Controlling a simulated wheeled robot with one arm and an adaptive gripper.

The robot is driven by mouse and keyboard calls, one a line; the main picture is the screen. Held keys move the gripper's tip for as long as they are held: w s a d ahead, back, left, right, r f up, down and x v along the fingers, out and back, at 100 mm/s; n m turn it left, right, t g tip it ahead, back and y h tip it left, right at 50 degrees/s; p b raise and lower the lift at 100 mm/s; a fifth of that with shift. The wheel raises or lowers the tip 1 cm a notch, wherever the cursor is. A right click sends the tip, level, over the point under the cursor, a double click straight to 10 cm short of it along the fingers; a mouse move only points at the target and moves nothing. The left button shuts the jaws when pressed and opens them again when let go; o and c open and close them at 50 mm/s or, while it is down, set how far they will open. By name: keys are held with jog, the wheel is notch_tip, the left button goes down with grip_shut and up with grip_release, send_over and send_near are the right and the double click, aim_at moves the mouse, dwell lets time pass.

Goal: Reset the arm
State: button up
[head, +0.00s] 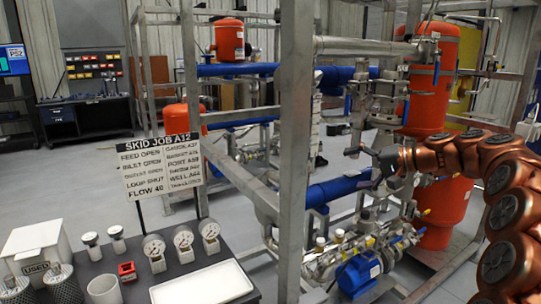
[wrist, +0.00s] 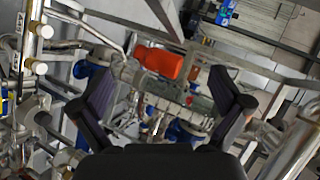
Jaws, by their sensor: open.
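My arm, with copper-coloured links, reaches in from the right in the head view. My gripper (head: 365,160) points left, in front of the skid's pipework and the tall orange vessel (head: 430,85). In the wrist view my gripper (wrist: 172,100) has its two dark fingers spread wide apart. Nothing is held between them. Beyond the fingers the wrist view shows a tilted scene of pipes, blue fittings and an orange vessel (wrist: 160,62).
The steel skid frame has an upright post (head: 294,150) left of my gripper. A blue pump (head: 358,276) sits low on the skid. A sign (head: 160,165), gauges (head: 183,237), a white tray (head: 202,284) and a cup (head: 104,290) occupy the front-left table. Open floor lies behind it.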

jog(key=s+a+f+n+g+h+p, duration=0.1)
jog(key=s+a+f+g, duration=0.1)
jog(key=s+a, duration=0.35)
jog(key=s+a+f+g+h+p, duration=0.1)
jog(key=s+a+f+g+h, duration=0.15)
jog(key=s, duration=0.65)
jog(key=s+a+f+n+g+h+p, duration=0.1)
jog(key=s+a+f, duration=0.1)
jog(key=s+a, duration=0.45)
jog(key=s+d+f+g+h+p, duration=0.1)
jog(key=s+d+f+h, duration=0.2)
jog(key=s, duration=1.1)
jog(key=s+d+f+n+g+h+p, duration=0.1)
jog(key=s+d+f+h, duration=0.3)
jog(key=s, duration=0.9)
jog(key=d+f+g, duration=0.1)
jog(key=d+f, duration=0.1)
jog(key=d, duration=0.1)
jog(key=shift+s+d+f+p, duration=0.15)
jog(key=shift+s+d+p, duration=0.1)
jog(key=shift+s+p, duration=0.15)
jog(key=shift+c, duration=0.4)
